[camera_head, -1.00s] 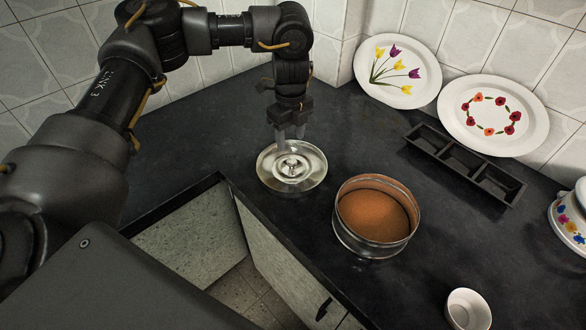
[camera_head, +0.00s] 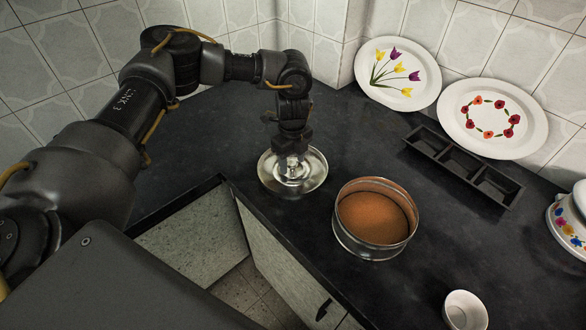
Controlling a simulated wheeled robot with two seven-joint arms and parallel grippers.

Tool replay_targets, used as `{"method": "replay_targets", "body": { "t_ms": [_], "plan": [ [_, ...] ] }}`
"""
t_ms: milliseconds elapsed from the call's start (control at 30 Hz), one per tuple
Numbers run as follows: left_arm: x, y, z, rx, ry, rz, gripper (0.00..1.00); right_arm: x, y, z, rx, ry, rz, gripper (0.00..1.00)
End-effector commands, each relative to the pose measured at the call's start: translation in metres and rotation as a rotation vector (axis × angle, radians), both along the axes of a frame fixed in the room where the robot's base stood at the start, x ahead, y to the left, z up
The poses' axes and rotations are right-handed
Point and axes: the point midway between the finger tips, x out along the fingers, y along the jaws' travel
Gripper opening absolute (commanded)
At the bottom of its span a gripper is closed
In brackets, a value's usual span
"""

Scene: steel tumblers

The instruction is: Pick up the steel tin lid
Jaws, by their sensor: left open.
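The steel tin lid (camera_head: 312,180) is a round, shiny disc with a raised middle. It lies on the dark counter, left of the round tin. My left gripper (camera_head: 291,170) points down over the lid's middle, with its open fingers at the central knob. The fingers hide part of the knob, and I cannot tell whether they touch it. The open steel tin (camera_head: 374,246) holds a brown-orange content and stands apart from the lid. My right gripper is not in view.
A dark three-compartment tray (camera_head: 463,166) lies at the right. Two flowered plates, one with tulips (camera_head: 385,90) and one with a wreath (camera_head: 492,137), lean on the tiled wall. A white cup (camera_head: 465,311) and a flowered pot (camera_head: 570,222) stand at the right. The counter's front edge is close to the lid.

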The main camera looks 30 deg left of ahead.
Motion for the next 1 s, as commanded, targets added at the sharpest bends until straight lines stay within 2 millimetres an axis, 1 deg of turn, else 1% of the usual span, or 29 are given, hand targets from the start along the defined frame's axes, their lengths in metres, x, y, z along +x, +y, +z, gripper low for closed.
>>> {"method": "replay_targets", "body": {
  "t_ms": [67, 267, 433, 500, 800, 933, 1000],
  "plan": [
    [0.000, 0.000, 0.000, 0.000, 0.000, 0.000, 0.51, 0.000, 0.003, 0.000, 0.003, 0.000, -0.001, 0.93],
    [0.000, 0.000, 0.000, 0.000, 0.000, 0.000, 0.26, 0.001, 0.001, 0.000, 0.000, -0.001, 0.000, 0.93],
    [0.000, 0.000, 0.000, 0.000, 0.000, 0.000, 0.04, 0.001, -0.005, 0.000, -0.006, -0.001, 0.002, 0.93],
    [0.000, 0.000, 0.000, 0.000, 0.000, 0.000, 0.00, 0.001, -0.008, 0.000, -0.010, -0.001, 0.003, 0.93],
    [0.001, 0.000, 0.004, -0.002, -0.002, 0.000, 0.00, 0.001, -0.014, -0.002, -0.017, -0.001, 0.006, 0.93],
    [0.001, 0.000, 0.015, -0.002, -0.003, 0.000, 0.00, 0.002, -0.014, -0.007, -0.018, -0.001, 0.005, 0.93],
    [0.001, -0.001, 0.026, -0.004, -0.004, -0.001, 0.00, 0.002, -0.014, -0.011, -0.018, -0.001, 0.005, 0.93]
  ]
}}
